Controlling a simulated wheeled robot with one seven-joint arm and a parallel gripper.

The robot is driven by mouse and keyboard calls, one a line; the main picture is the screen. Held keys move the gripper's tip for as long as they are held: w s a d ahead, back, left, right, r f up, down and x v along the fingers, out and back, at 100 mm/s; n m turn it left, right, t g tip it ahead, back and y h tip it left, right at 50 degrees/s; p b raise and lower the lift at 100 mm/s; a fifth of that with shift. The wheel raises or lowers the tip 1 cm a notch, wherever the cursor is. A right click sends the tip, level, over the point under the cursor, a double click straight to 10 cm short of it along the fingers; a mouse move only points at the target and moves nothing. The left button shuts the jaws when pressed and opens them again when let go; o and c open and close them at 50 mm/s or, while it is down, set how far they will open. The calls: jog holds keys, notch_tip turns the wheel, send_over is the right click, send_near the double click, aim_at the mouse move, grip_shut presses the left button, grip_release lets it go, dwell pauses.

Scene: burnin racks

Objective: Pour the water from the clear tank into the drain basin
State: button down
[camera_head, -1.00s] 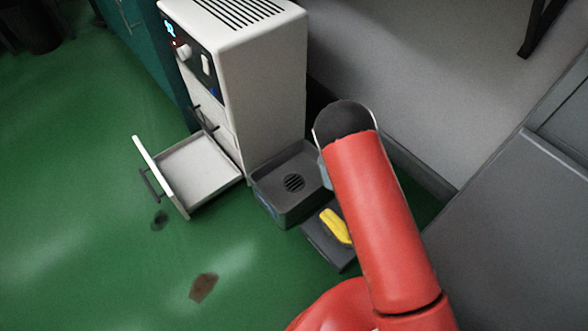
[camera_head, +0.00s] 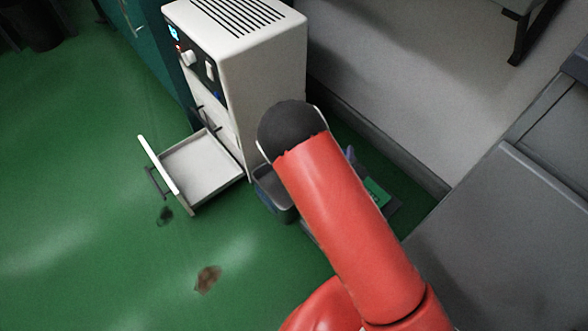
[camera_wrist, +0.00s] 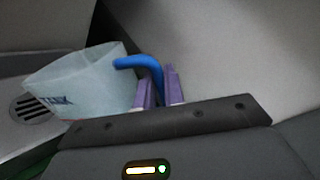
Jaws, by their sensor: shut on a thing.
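The clear tank (camera_wrist: 92,88), pale and see-through with dark "TANK" lettering, shows in the wrist view. My gripper (camera_wrist: 158,90) has its purple fingers shut on the tank's blue handle (camera_wrist: 140,62). In the head view the basin (camera_head: 269,186) is at the foot of the white cabinet, mostly covered by my arm. My gripper and the tank are hidden there. I cannot make out the water or its level.
The white cabinet (camera_head: 265,75) stands behind the basin, its lower drawer (camera_head: 197,170) pulled out to the left. A green item (camera_head: 377,192) lies right of my arm. A grey unit (camera_head: 510,235) stands at right.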

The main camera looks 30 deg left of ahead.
jog(key=shift+s+a+r+n+h+p, duration=0.1)
jog(key=shift+a+r+n+h+p, duration=0.1)
jog(key=shift+a+n, duration=0.45)
jog(key=shift+s+a+r+n+h+p, duration=0.1)
jog(key=shift+a+r+n+p, duration=0.1)
jog(key=shift+a+n, duration=0.4)
jog(key=shift+a+f, duration=0.1)
jog(key=shift+a, duration=0.1)
jog(key=shift+s+a+n+h+p, duration=0.1)
jog(key=shift+a+n+h+p, duration=0.2)
jog(key=shift+a+n+p, duration=0.3)
jog(key=a, duration=0.2)
jog(key=a+n+p, duration=0.1)
jog(key=shift+s+a+f+n+h, duration=0.2)
jog(key=shift+a+n+h, duration=0.1)
jog(key=shift+a, duration=0.1)
jog(key=shift+s+a+f+n, duration=0.15)
jog(key=shift+a+n, duration=0.2)
jog(key=shift+a, duration=0.2)
jog(key=shift+w+a+f+n, duration=0.15)
jog(key=shift+a+n, duration=0.15)
jog(key=shift+a, duration=0.2)
